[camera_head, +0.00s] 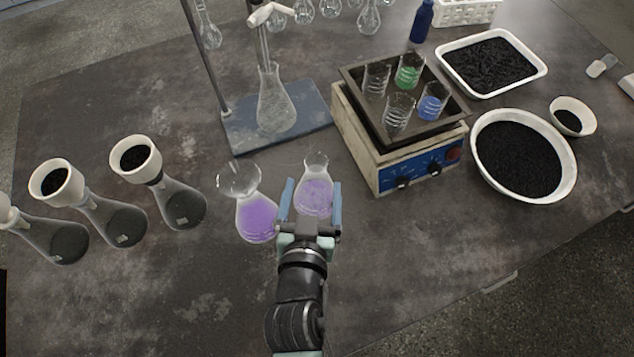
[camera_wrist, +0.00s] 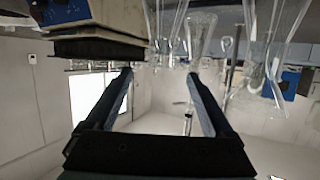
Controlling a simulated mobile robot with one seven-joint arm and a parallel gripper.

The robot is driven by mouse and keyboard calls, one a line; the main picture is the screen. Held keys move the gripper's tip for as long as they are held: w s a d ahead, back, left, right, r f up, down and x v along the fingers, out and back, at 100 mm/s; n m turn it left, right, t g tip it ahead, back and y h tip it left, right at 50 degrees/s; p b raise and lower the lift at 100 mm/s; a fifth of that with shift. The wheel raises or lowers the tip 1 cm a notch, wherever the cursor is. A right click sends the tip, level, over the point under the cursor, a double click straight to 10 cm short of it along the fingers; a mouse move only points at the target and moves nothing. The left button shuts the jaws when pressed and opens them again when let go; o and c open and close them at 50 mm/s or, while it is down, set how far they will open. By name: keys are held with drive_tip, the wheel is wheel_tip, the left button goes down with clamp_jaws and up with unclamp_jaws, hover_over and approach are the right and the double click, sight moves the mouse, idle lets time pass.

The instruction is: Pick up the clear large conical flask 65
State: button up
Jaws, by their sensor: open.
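The clear large conical flask (camera_head: 275,108) stands upright on the blue base of a metal stand, beyond my gripper and slightly left in the head view. My gripper (camera_head: 312,185) is open, its two blue fingers spread and pointing away across the table. In the head view the fingers overlap the smaller flask with purple liquid (camera_head: 315,196); I cannot tell whether they touch it. In the wrist view my gripper (camera_wrist: 157,78) shows nothing clamped between its fingers. That view is upside down, with clear glassware (camera_wrist: 200,32) at the top; I cannot tell which piece is the large flask.
A second purple-liquid flask with a funnel (camera_head: 256,218) stands just left of my gripper. The stand's blue base (camera_head: 312,118) carries upright rods. A shaker (camera_head: 385,165) with several beakers stands right. Flasks with black-filled funnels (camera_head: 182,205) stand left. The front table area is clear.

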sight(317, 163)
drive_tip(key=shift+g, duration=0.3)
drive_tip(key=f+x, duration=0.1)
drive_tip(key=x, duration=0.3)
drive_tip(key=p+x, duration=0.1)
drive_tip(key=x, duration=0.3)
drive_tip(key=s+f+p+x, duration=0.1)
drive_tip(key=x, duration=0.3)
drive_tip(key=shift+w+a+f, duration=0.1)
drive_tip(key=shift+f, duration=0.25)
clamp_jaws()
drive_tip(key=shift+r, duration=0.1)
